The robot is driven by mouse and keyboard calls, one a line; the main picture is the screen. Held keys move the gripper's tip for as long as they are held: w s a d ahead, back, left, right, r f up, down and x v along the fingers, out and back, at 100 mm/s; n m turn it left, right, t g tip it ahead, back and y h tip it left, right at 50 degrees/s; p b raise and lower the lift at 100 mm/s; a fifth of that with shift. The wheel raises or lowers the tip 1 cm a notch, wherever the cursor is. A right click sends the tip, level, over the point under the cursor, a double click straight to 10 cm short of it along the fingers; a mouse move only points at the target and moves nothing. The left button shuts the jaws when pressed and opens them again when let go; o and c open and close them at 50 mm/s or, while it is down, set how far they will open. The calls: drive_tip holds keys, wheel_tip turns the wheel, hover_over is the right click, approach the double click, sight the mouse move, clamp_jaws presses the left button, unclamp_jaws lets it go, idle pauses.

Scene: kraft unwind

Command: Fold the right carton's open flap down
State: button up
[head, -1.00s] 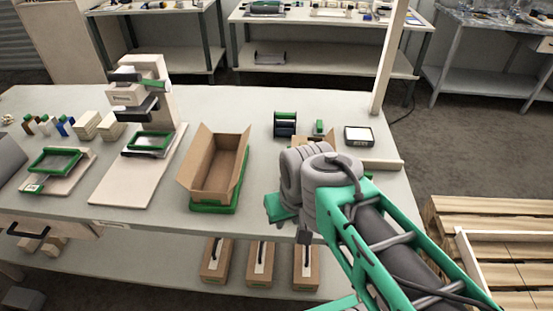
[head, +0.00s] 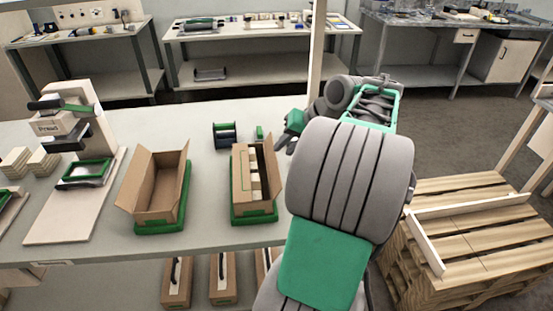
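The right carton (head: 240,190) is a brown box in a green tray on the grey table. Pale blocks (head: 254,178) show inside through a gap along its top. One brown panel covers the left part of the top. The open flap (head: 270,166) stands up and leans outward on the right side. My gripper (head: 284,138) is beyond and to the right of this carton, apart from the flap. It is small and partly hidden by my arm, so its opening is unclear.
The left carton (head: 153,190) stands open and looks empty in its own green tray (head: 163,227). A dark spool rack (head: 225,135) and a small green item (head: 260,132) stand behind the right carton. A post (head: 316,60) rises near my gripper. A wooden pallet (head: 460,235) is at the right.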

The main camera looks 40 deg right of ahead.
sight(276, 157)
drive_tip(key=x, duration=0.4)
drive_tip(key=d+x, duration=0.1)
drive_tip(key=x, duration=0.2)
drive_tip(key=shift+a+f+b, duration=0.1)
drive_tip(key=shift+f+b, duration=0.15)
drive_tip(key=shift+b, duration=0.05)
drive_tip(key=shift+c, duration=0.2)
clamp_jaws()
idle(0.9)
